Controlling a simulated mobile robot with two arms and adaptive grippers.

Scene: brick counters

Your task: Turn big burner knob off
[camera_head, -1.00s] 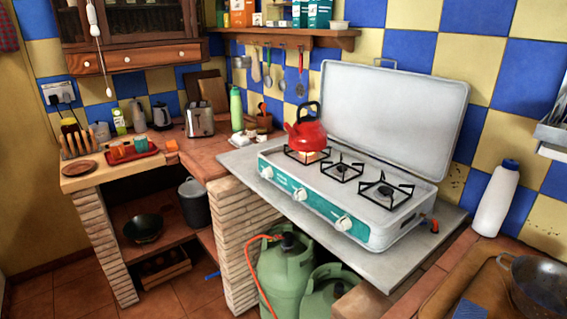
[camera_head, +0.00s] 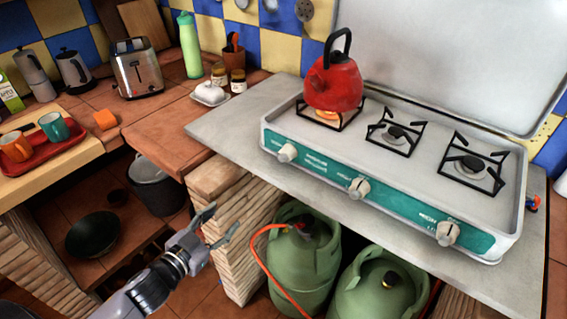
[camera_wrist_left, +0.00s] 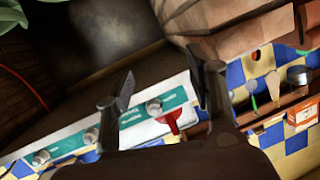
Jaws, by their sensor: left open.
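The white stove (camera_head: 400,215) has a teal front strip with three pale knobs: left (camera_head: 287,152), middle (camera_head: 358,187) and right (camera_head: 447,233). A red kettle (camera_head: 335,82) stands on the left burner, where an orange glow (camera_head: 327,115) shows beneath it. The middle and right burners show no flame. My left gripper (camera_head: 220,222) is open and empty, below and left of the stove, apart from the knobs. In the left wrist view the left knob (camera_wrist_left: 154,106) shows between the open fingers, beyond them; the kettle shows partly (camera_wrist_left: 174,121). My right gripper is not in view.
The grey slab (camera_head: 225,125) under the stove juts out over a brick pillar (camera_head: 240,215) and green gas bottles (camera_head: 305,255) with an orange hose. A toaster (camera_head: 137,70) and white butter dish (camera_head: 209,93) stand on the tiled counter. The stove lid stands open behind.

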